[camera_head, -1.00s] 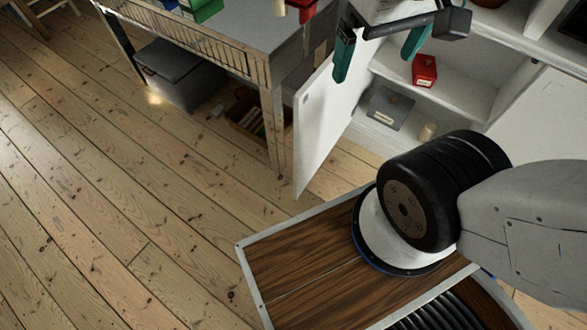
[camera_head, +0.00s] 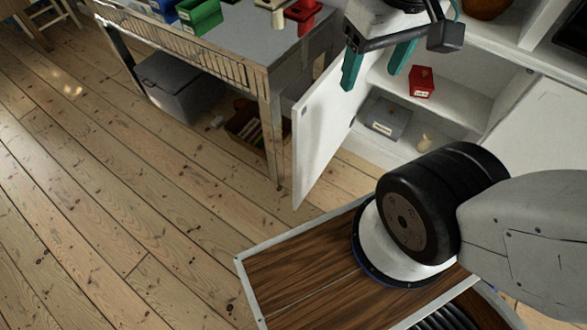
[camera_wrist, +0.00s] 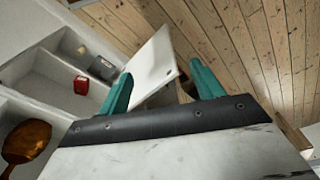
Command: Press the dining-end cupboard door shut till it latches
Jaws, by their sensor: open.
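The white cupboard door (camera_head: 322,128) stands swung open at the left of the white cupboard, whose inside shows shelves (camera_head: 450,95). My gripper (camera_head: 378,68) is above and in front of the opening, close to the door's upper edge in the head view. Its two teal fingers are apart with nothing between them. I cannot tell whether the gripper touches the door.
A red box (camera_head: 421,82) and a grey box (camera_head: 385,118) sit inside the cupboard. A metal-framed table (camera_head: 274,130) with coloured bins (camera_head: 200,15) stands just left of the door. A grey lidded bin (camera_head: 180,85) sits below it. Floorboards (camera_head: 120,200) at left are clear.

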